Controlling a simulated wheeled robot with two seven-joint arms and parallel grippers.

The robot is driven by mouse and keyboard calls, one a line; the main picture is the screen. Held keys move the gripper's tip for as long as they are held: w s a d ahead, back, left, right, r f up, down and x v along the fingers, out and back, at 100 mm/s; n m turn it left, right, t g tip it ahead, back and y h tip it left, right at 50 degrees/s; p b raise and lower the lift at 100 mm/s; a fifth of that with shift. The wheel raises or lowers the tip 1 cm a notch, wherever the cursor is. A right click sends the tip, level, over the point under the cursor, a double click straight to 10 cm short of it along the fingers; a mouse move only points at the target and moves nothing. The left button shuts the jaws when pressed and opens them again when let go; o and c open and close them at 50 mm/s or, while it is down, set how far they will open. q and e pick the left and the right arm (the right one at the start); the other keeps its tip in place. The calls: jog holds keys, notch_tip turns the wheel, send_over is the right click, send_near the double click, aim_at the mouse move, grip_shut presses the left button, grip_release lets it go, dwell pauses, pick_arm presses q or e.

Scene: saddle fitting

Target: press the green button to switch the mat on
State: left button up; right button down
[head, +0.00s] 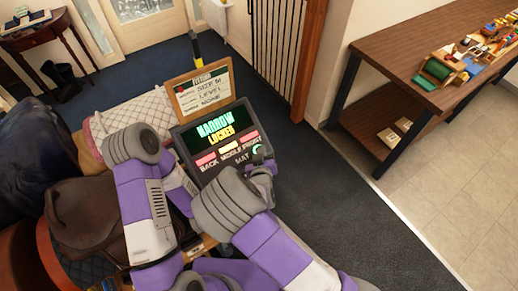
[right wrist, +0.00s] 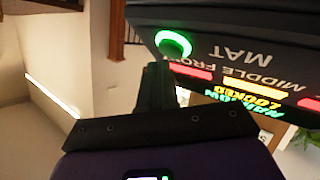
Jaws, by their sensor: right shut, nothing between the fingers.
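The green button (right wrist: 173,43) is a dark disc with a glowing green ring, beside the word MAT on a black panel (right wrist: 215,18). In the head view the button (head: 258,151) sits at the panel's lower right corner. My right gripper (head: 264,163) is just below it, shut and empty. In the right wrist view its closed fingers (right wrist: 154,68) point at the panel, with the tips close to the ring; I cannot tell whether they touch. My left arm reaches in beside the panel, but its gripper is hidden.
The panel's screen (head: 216,127) reads NARROW LOCKED, above red and pale lights. A framed card (head: 201,92) stands behind it. A brown saddle (head: 95,212) and quilted pad (head: 135,108) are at left. A wooden workbench (head: 405,75) with tools stands at right, with clear floor between.

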jog(key=shift+s+d+r, duration=0.15)
jog(key=shift+s+r, duration=0.1)
jog(key=shift+r, duration=0.2)
jog(key=shift+r, duration=0.1)
jog(key=s+r+p, duration=0.1)
jog(key=d+r+p, duration=0.1)
jog(key=r, duration=0.1)
jog(key=s+d+r+p, duration=0.1)
jog(key=shift+s+r, duration=0.35)
jog(key=shift+r, duration=0.05)
dwell(0.3)
